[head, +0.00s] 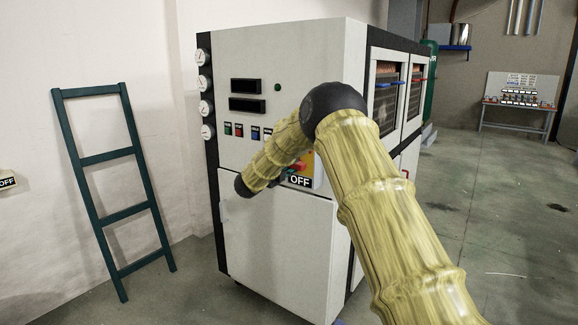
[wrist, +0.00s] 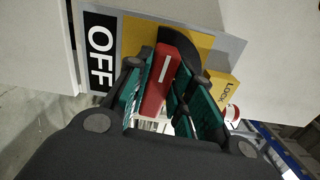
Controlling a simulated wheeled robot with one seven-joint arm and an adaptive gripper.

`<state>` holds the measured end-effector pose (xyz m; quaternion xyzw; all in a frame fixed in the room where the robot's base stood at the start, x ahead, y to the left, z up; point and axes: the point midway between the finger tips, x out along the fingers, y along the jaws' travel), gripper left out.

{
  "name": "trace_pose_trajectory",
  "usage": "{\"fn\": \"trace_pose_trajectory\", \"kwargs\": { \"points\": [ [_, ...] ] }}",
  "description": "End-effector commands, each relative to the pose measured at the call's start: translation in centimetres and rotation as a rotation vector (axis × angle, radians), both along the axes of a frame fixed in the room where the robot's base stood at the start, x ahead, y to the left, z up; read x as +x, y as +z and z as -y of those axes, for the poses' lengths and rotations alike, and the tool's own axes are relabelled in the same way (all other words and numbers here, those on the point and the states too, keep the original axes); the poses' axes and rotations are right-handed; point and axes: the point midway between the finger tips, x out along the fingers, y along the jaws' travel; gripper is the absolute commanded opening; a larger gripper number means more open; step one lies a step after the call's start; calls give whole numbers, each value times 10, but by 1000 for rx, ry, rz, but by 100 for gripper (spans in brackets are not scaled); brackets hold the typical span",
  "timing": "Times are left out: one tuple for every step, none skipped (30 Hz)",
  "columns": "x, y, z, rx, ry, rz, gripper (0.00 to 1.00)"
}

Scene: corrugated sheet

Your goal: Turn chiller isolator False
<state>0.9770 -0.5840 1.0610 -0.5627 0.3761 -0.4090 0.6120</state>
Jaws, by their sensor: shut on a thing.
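The chiller (head: 275,240) is a large white cabinet with black edges in the middle of the head view. Its isolator is a red handle (wrist: 157,82) with a white line, on a yellow plate (wrist: 139,31). A black OFF label (wrist: 100,50) is beside the plate, and a yellow LOCK tab (wrist: 222,88) is on the other side. My gripper (wrist: 160,100) has its teal fingers on either side of the red handle and is shut on it. In the head view my arm hides much of the isolator; a bit of the red handle (head: 300,167) shows above the OFF label.
A dark green ladder (head: 118,185) leans on the wall at left. Gauges (head: 204,83) line the cabinet's left edge, with small coloured buttons (head: 240,130) on its front. A bench with a board (head: 520,100) stands far right. Floor on the right is mostly clear.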

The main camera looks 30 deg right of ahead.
Motion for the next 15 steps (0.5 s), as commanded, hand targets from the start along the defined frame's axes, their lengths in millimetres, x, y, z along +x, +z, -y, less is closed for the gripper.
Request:
{"fn": "trace_pose_trajectory", "kwargs": {
  "points": [
    [0,-1,-1,-5,2,-15,0],
    [0,-1,-1,-10,2,-25,0],
    [0,-1,-1,-14,2,-35,0],
    [0,-1,-1,-16,2,-42,0],
    [0,-2,-1,-19,2,-47,0],
    [0,-2,-1,-22,2,-55,0],
    [0,-2,-1,-24,2,-59,0],
    [0,-2,-1,-25,2,-62,0],
    [0,-2,-1,-26,2,-65,0],
    [0,-2,-1,-27,2,-67,0],
    [0,-2,-1,-26,2,-68,0],
    [0,-2,-1,-27,2,-70,0],
    [0,-2,-1,-27,1,-70,0],
    [0,-2,-1,-27,2,-71,0],
    [0,-2,-1,-27,1,-71,0]
  ]
}}
